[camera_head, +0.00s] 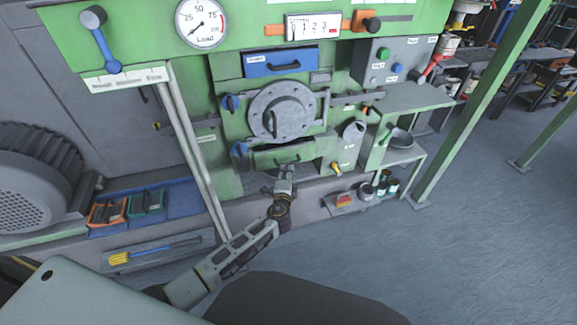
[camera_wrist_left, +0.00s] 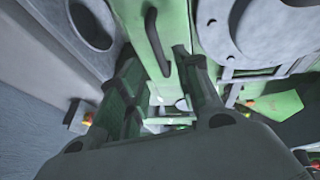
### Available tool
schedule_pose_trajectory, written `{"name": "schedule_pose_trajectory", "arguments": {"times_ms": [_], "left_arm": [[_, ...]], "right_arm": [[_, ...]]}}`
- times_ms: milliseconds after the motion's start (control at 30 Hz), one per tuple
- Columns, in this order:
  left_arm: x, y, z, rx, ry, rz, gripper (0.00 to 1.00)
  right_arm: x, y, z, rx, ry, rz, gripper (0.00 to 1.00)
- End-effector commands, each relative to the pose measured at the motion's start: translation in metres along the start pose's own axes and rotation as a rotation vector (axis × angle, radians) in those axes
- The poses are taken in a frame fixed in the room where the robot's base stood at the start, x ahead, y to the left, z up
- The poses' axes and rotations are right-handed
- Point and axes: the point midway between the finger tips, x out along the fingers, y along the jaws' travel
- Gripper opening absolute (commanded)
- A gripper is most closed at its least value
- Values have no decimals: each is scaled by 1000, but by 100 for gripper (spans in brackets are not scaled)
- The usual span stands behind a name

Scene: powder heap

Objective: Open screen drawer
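A green drawer (camera_head: 283,153) with a dark bar handle sits low on the green machine, below the round grey hatch; its front looks closed. A blue drawer (camera_head: 280,63) with a label and a dark handle is above the hatch; the labels are too small to read. My left gripper (camera_head: 285,172) is just below and in front of the green drawer. In the left wrist view its fingers (camera_wrist_left: 158,60) are spread, and the dark handle (camera_wrist_left: 155,42) shows between and beyond them. I cannot tell whether they touch it. My right gripper is not in view.
The round hatch (camera_head: 282,112) and blue knobs are close above the left gripper. A shelf with a scoop (camera_head: 400,138) is at the right. The floor (camera_head: 460,250) at the right is clear.

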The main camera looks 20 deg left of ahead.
Motion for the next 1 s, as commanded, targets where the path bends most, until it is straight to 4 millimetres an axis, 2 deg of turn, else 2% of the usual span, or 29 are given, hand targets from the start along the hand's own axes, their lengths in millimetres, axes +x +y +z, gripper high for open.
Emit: {"name": "schedule_pose_trajectory", "arguments": {"times_ms": [333, 600, 1000], "left_arm": [[32, 0, 0, 1, -1, 0, 34], [54, 0, 0, 0, -1, 0, 34], [67, 0, 0, 0, 0, 1, 34]], "right_arm": [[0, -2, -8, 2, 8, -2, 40], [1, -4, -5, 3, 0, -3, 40], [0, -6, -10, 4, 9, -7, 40]]}}
